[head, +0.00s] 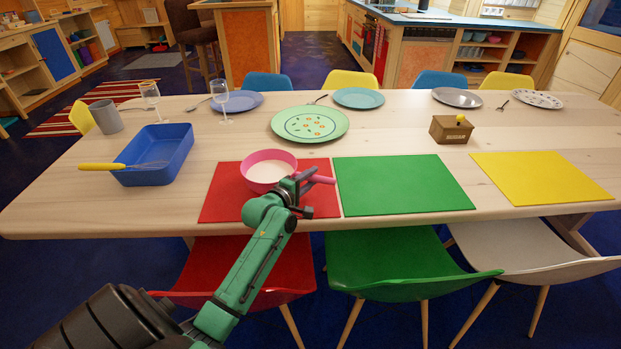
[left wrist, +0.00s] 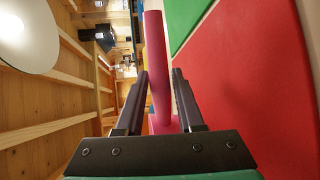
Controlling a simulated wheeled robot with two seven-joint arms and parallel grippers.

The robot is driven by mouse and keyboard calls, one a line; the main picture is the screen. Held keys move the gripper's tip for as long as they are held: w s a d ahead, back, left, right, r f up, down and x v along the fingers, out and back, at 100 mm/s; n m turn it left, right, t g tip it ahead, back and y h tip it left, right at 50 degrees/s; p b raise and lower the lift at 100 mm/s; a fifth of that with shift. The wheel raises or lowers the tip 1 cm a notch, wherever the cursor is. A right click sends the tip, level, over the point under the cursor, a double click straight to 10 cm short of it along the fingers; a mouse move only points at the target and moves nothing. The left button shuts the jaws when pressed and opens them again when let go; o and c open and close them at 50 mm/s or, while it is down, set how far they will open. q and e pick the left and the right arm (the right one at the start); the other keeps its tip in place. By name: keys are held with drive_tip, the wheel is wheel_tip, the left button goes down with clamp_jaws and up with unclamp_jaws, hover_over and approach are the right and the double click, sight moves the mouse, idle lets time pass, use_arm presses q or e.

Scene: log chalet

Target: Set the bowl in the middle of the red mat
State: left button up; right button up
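The pink bowl (head: 268,168), with pale contents and a pink handle, is over the far part of the red mat (head: 222,202). I cannot tell whether its base touches the mat. My left gripper (head: 306,184) is at the handle, to the right of the bowl's body. The red mat (left wrist: 255,90) fills the right side of that view. The bowl's body is mostly hidden there. My right gripper is not in view.
A green mat (head: 400,185) and a yellow mat (head: 540,177) lie to the right. A blue tray (head: 160,165) with a whisk stands left. A green plate (head: 310,123) is behind the bowl, and a wooden box (head: 450,130) is farther right. Chairs line the front edge.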

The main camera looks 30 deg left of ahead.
use_arm(q)
drive_tip(key=shift+o, duration=0.9)
drive_tip(key=shift+s+r, duration=0.1)
drive_tip(key=shift+s, duration=0.05)
drive_tip(key=s, duration=0.4)
drive_tip(key=s+r, duration=0.1)
drive_tip(key=s, duration=0.2)
drive_tip(key=s+r, duration=0.1)
drive_tip(key=s, duration=0.3)
drive_tip(key=shift+s+r, duration=0.15)
drive_tip(key=shift+s, duration=0.15)
